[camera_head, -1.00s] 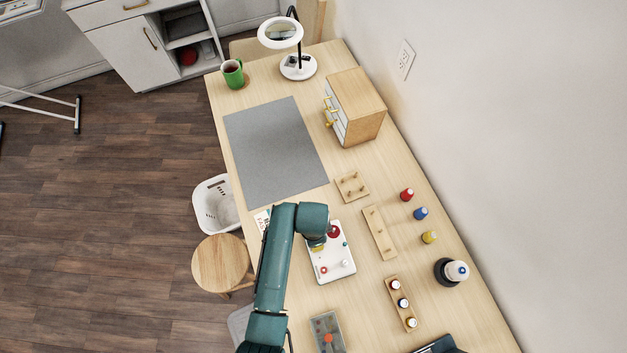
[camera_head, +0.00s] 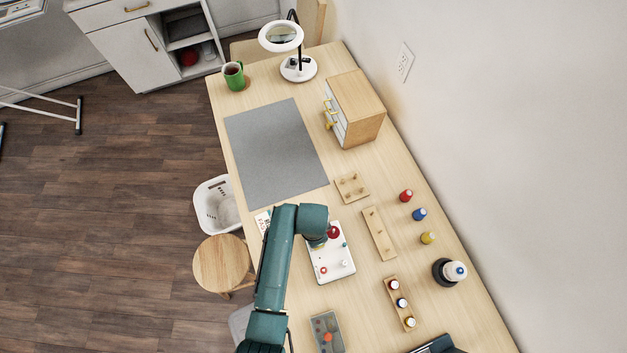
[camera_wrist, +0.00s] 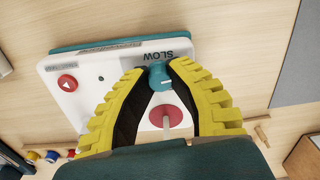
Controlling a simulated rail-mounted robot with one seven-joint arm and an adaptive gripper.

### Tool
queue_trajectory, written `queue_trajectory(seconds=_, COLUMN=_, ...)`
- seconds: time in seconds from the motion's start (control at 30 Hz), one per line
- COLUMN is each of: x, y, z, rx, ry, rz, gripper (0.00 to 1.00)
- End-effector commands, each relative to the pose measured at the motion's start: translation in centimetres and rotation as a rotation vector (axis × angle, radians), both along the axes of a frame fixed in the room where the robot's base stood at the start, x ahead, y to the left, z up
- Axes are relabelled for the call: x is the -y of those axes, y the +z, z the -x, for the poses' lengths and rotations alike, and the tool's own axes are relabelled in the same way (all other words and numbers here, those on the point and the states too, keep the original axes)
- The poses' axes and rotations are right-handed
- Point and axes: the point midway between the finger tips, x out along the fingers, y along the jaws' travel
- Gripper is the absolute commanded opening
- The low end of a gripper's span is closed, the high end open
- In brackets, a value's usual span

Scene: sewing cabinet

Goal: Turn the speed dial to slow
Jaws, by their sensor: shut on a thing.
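The white control panel (camera_wrist: 92,108) fills the middle of the wrist view; in the head view it (camera_head: 336,268) lies on the table, partly covered by my arm. The teal speed dial (camera_wrist: 160,77) sits by the printed word SLOW (camera_wrist: 167,57). A pale mark shows on the dial, on its right side in the wrist view. My gripper (camera_wrist: 155,70) has its yellow, black-lined fingers closed on the dial from both sides.
A red round part with a grey lever (camera_wrist: 165,118) lies between my fingers. A red triangle-marked button (camera_wrist: 67,83) is on the panel's left side. A wooden peg board (camera_head: 378,235) is beside the panel, and a grey mat (camera_head: 275,150) lies beyond it.

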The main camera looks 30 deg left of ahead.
Motion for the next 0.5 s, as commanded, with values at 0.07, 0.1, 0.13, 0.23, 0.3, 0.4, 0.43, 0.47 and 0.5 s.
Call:
queue_trajectory(seconds=0.07, x=0.03, y=0.27, z=0.08, rx=-0.003, ry=0.058, rz=0.001, gripper=0.0)
queue_trajectory(seconds=0.1, x=0.02, y=0.28, z=0.06, rx=-0.001, ry=0.092, rz=0.0, gripper=0.0)
queue_trajectory(seconds=0.13, x=0.02, y=0.3, z=0.05, rx=-0.001, ry=0.119, rz=0.0, gripper=0.0)
queue_trajectory(seconds=0.23, x=0.04, y=0.26, z=0.08, rx=-0.002, ry=0.212, rz=0.0, gripper=0.0)
queue_trajectory(seconds=0.3, x=0.06, y=0.22, z=0.12, rx=-0.003, ry=0.279, rz=0.001, gripper=0.0)
queue_trajectory(seconds=0.4, x=0.04, y=0.19, z=0.08, rx=-0.002, ry=0.374, rz=0.0, gripper=0.0)
queue_trajectory(seconds=0.43, x=0.05, y=0.18, z=0.09, rx=-0.003, ry=0.403, rz=0.001, gripper=0.0)
queue_trajectory(seconds=0.47, x=0.04, y=0.19, z=0.08, rx=-0.002, ry=0.431, rz=0.0, gripper=0.0)
queue_trajectory(seconds=0.5, x=0.04, y=0.18, z=0.07, rx=-0.002, ry=0.469, rz=0.0, gripper=0.0)
